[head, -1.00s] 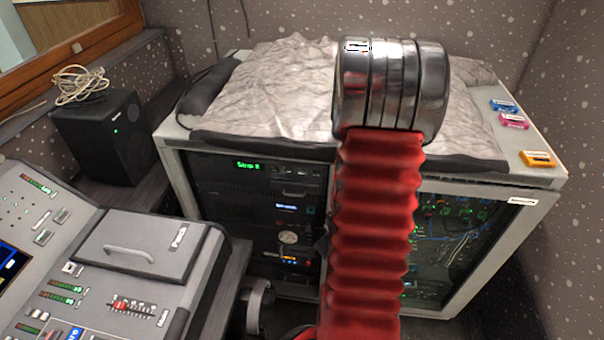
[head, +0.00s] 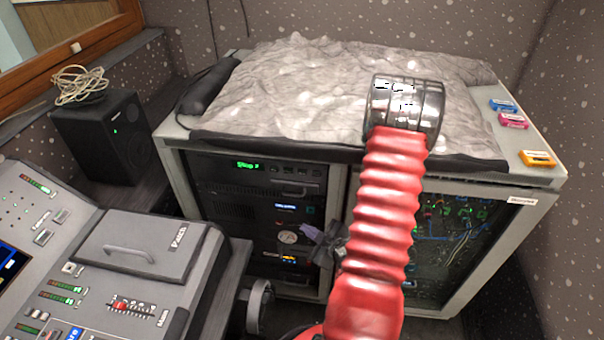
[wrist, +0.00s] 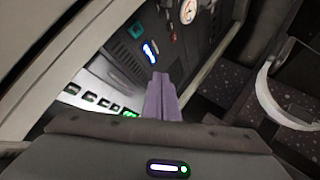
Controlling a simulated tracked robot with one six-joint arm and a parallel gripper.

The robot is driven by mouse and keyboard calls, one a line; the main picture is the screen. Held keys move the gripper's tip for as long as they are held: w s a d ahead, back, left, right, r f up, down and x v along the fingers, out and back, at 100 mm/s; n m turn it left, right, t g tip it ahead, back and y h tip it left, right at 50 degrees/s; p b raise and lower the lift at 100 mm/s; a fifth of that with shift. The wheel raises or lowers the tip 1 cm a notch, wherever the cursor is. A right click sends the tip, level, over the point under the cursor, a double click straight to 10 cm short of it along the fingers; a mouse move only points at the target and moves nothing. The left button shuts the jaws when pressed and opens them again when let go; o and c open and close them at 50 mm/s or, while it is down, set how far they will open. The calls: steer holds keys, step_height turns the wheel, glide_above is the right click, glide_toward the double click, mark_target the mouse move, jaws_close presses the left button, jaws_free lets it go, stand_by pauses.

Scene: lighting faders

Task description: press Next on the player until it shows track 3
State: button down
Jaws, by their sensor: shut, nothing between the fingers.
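The player (head: 230,180) is the top unit in the left bay of the rack. Its green display (head: 249,166) seems to read "Stop 2"; the digit is blurred. A row of small buttons (head: 295,172) lies right of the display; their labels are too small to read. My gripper (head: 308,231) is shut and empty, in front of the rack, below the player in the head view and apart from its buttons. In the wrist view the purple fingers (wrist: 160,98) point toward the rack front, with the player's buttons (wrist: 100,101) to their left.
Below the player are units with a blue display (head: 285,206) and a round gauge (head: 288,237). A grey cloth (head: 290,95) covers the rack top. The lighting desk (head: 140,245) stands at left, with a speaker (head: 105,135) behind it.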

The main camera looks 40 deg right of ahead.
mark_target(302, 172)
steer(key=w+a+r+n+t, duration=0.1)
steer(key=w+r+n+t, duration=0.2)
steer(key=r, duration=0.7)
steer(key=shift+t, duration=0.9)
steer(key=shift+w+d, duration=0.1)
steer(key=w+d, duration=0.5)
steer(key=d, duration=0.1)
steer(key=shift+w+d, duration=0.15)
steer(key=shift+d, duration=0.25)
steer(key=shift+d, duration=0.15)
stand_by(1.0)
steer(key=shift+w+d, duration=0.2)
steer(key=shift+w, duration=0.05)
steer(key=shift+w+d, duration=0.15)
steer(key=shift+d, duration=0.1)
stand_by(1.1)
steer(key=shift+a, duration=0.1)
steer(key=shift+s+a+r, duration=0.1)
steer(key=shift+s+a, duration=0.35)
steer(key=shift+a, duration=0.05)
